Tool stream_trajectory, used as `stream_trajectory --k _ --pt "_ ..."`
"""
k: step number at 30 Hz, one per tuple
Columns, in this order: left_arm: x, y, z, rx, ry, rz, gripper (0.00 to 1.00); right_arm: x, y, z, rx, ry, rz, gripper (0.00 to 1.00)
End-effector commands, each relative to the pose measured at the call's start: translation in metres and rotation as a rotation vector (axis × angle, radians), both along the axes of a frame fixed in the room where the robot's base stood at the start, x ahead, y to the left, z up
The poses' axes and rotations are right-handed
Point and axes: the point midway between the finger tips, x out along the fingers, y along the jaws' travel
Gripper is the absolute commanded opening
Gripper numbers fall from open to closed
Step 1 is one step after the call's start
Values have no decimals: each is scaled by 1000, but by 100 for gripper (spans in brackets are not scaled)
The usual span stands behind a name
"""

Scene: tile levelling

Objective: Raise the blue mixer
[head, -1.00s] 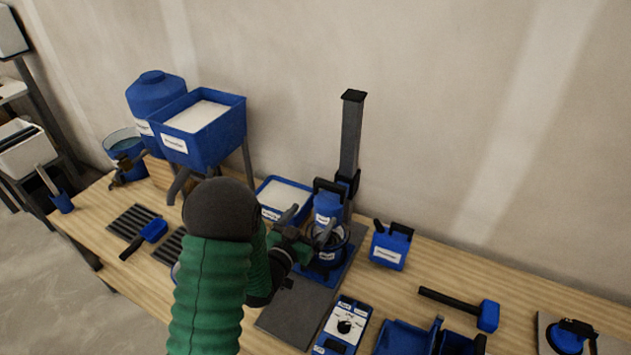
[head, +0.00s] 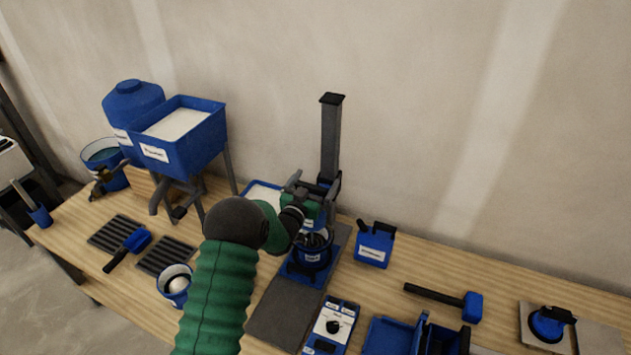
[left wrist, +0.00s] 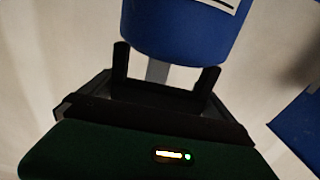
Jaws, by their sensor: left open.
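The blue mixer is mounted on the dark upright column (head: 331,140) of its stand. In the head view my gripper covers most of it. In the left wrist view its blue body (left wrist: 185,32) is close, just beyond the fingertips. Under it a blue bucket (head: 313,258) stands on the stand's base, with the mixer's lower end at its mouth. My left gripper (head: 312,186) is at the mixer's height in front of the column. In the left wrist view the gripper (left wrist: 165,70) is open, its two fingers apart with nothing gripped between them. My right gripper is not in view.
A control box with a dial (head: 332,327) stands in front of the stand. A white-filled hopper (head: 188,140) and a small bucket (head: 174,285) are to the left.

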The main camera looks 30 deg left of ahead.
Motion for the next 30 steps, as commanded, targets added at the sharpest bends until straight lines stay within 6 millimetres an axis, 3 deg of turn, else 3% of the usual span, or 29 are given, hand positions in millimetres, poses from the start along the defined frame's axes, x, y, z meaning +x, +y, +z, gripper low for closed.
stream_trajectory --k 7,25,30 --pt "1 0 0 0 0 0 100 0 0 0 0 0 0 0" --pt "1 0 0 0 1 0 21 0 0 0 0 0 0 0" --pt "1 0 8 0 0 0 18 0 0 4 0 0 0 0"
